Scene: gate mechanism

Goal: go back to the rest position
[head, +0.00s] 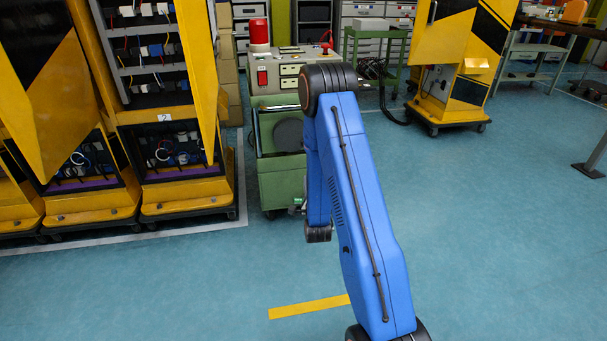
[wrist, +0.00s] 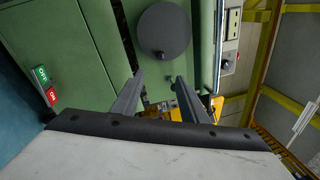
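My blue arm (head: 360,200) stands in the middle of the head view and hides most of my gripper there. In the wrist view my gripper (wrist: 159,79) has its two fingers apart with nothing between them. Its fingers point toward a green cabinet (wrist: 65,25) with a dark round disc (wrist: 164,31). The disc lies just beyond the fingertips in the picture; I cannot tell the exact gap. The green cabinet also shows in the head view (head: 281,186), just left of my arm.
Yellow cabinets with open wiring (head: 180,195) stand at left. A yellow machine (head: 450,75) stands at back right.

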